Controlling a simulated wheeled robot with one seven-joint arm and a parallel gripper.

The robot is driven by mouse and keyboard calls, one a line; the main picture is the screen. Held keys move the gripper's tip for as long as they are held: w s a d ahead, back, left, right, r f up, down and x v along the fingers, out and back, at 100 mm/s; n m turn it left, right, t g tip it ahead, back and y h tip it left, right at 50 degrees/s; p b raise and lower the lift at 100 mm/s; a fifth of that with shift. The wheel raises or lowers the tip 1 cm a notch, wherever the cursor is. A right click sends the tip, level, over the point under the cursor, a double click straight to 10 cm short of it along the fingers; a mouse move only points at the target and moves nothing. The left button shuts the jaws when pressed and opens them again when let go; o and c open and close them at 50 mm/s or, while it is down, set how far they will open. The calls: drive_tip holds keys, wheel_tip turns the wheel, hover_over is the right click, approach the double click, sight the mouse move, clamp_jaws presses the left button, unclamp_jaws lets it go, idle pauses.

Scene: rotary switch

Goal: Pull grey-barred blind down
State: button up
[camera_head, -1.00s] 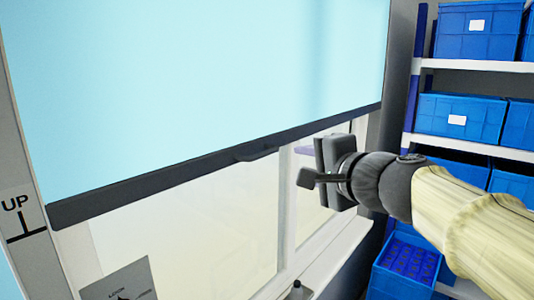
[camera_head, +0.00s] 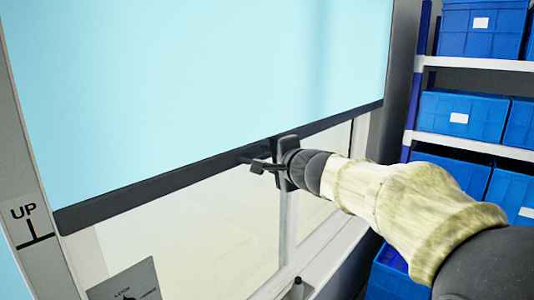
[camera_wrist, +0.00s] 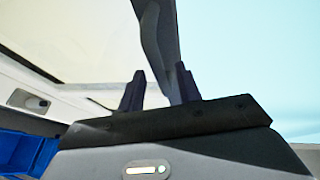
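The light-blue blind (camera_head: 200,80) hangs partly lowered over the window, with a dark grey bar (camera_head: 140,193) along its lower edge. A small pull tab juts from the middle of the bar, partly hidden by my gripper (camera_head: 268,160). My gripper is at the bar, beside the tab. In the wrist view, the two dark fingers (camera_wrist: 160,74) stand apart, and the grey bar (camera_wrist: 153,30) runs down toward the right finger. I cannot tell whether a finger touches the bar or tab.
A white frame post marked "UP" (camera_head: 24,213) stands at the left. Below the blind are pale window panes (camera_head: 190,240) and a grey label plate (camera_head: 125,282). Shelves with blue crates (camera_head: 458,113) stand at the right.

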drive_tip(key=shift+x, duration=1)
clamp_jaws()
drive_tip(key=shift+f, duration=0.15)
